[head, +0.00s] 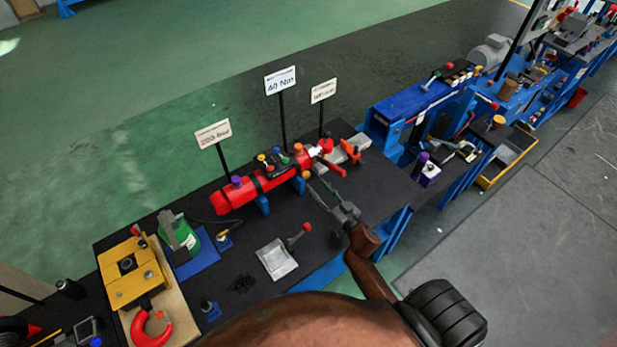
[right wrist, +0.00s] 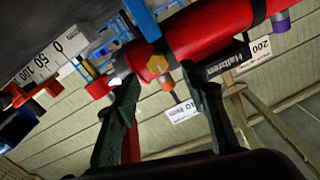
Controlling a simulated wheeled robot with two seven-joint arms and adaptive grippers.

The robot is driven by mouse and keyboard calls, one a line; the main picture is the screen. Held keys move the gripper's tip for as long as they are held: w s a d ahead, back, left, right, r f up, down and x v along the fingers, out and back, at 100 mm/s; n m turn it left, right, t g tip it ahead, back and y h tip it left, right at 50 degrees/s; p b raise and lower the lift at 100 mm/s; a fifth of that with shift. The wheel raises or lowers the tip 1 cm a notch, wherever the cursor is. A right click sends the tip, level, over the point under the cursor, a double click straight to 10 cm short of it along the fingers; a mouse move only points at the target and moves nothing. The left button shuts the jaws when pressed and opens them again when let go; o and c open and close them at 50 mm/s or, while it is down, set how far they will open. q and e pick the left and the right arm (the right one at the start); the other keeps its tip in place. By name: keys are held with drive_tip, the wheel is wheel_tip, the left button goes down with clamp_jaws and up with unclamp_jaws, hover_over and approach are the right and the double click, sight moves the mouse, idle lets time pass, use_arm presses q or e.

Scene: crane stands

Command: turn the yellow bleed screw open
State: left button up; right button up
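A red cylinder (head: 240,192) lies on blue supports on the black bench, with several coloured knobs along its top. The yellow bleed screw (right wrist: 156,62) is a hex head on the cylinder's side in the right wrist view. It seems to be the small yellow spot (head: 306,174) near the cylinder's right end in the head view. My right gripper (head: 322,190) is open beside that end. In the right wrist view its two fingers (right wrist: 158,80) are spread, with the screw between and beyond their tips. I cannot tell any contact. My left gripper is not in view.
Signs on posts stand behind the cylinder, one a white sign (head: 281,80). A grey tray (head: 276,259) and a red-knobbed lever (head: 300,236) lie in front. A grey ruler block (head: 345,150) with orange parts is at the right end. A blue machine (head: 420,105) stands further right.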

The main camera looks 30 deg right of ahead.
sight(308, 176)
drive_tip(key=w, duration=0.4)
drive_tip(key=shift+w, duration=0.4)
drive_tip(key=c, duration=0.6)
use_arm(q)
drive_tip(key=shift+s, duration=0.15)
use_arm(e)
clamp_jaws()
